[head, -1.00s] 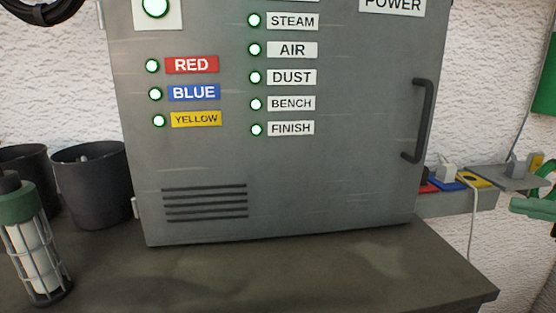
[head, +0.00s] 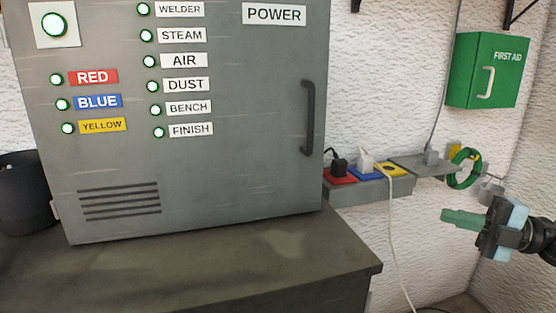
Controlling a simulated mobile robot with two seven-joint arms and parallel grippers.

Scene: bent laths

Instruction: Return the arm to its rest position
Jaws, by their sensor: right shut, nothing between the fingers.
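My right gripper (head: 462,219) shows at the right edge of the head view, with green fingers pointing left. Its fingers are together and hold nothing. It hangs in free air in front of the white wall, to the right of the grey cabinet and clear of the bench. My left gripper is not in view.
A grey power cabinet (head: 230,165) with lit green lamps stands on a dark bench (head: 250,275). Red, blue and yellow sockets (head: 388,169) with plugs sit on a wall ledge. A green first aid box (head: 487,70) and a coiled green hose (head: 453,172) hang nearby. A dark bin (head: 22,195) stands left.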

